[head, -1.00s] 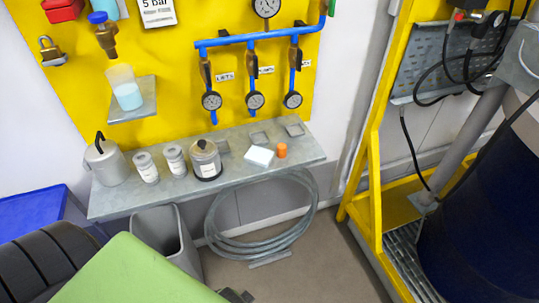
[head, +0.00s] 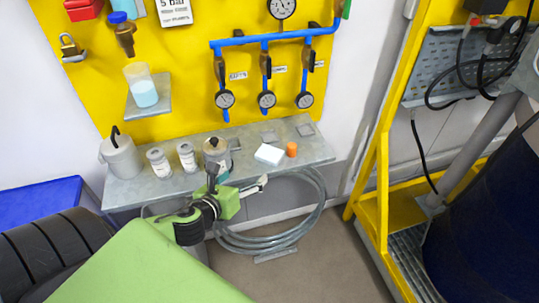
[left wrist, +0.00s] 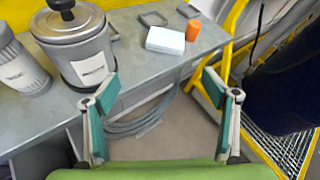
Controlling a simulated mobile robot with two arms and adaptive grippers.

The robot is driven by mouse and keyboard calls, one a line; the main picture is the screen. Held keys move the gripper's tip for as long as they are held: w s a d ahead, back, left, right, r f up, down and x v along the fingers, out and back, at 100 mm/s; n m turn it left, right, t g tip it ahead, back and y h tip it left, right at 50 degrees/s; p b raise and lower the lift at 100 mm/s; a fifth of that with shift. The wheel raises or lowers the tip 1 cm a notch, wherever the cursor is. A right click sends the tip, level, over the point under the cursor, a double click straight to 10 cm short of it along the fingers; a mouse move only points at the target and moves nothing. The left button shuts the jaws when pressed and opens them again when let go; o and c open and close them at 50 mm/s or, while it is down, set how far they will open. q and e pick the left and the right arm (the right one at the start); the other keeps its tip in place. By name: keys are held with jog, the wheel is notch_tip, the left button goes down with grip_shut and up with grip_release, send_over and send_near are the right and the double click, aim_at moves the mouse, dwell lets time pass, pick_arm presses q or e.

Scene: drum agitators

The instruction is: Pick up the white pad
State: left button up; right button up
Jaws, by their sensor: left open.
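The white pad (head: 269,154) lies flat on the grey metal shelf (head: 130,194), just left of a small orange cylinder (head: 292,149). In the left wrist view the white pad (left wrist: 165,40) is beyond the fingers, near the shelf's front edge. My left gripper (head: 240,178) is open and empty in front of the shelf, to the lower left of the pad and apart from it. Its two fingers (left wrist: 163,100) spread wide in the left wrist view, with floor and a coiled hose between them. My right gripper is not in view.
A lidded pot (head: 217,154), two small labelled jars (head: 159,164) and a grey can (head: 120,158) stand on the shelf left of the pad. Blue pipes with gauges (head: 266,99) hang above. A coiled hose (head: 322,200) hangs below. A yellow frame (head: 375,160) stands at right.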

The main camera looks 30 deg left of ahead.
pick_arm(q)
jog(key=w+m, duration=0.1)
jog(key=m, duration=0.2)
jog(key=p, duration=0.1)
send_near(267, 157)
jog(key=shift+m+h, duration=0.3)
jog(key=shift+h, duration=0.1)
jog(key=x, duration=0.4)
jog(key=shift+a+f, duration=0.15)
jog(key=shift+a, duration=0.2)
jog(key=shift+w+a+f+t, duration=0.1)
jog(key=shift+w+t, duration=0.2)
jog(key=shift+w, duration=0.25)
jog(key=shift+p+x, duration=0.55)
jog(key=shift+x, duration=1.5)
jog(key=shift+f, duration=0.1)
jog(key=shift+s, duration=0.1)
jog(key=shift+c, duration=0.3)
jog(key=c, duration=1)
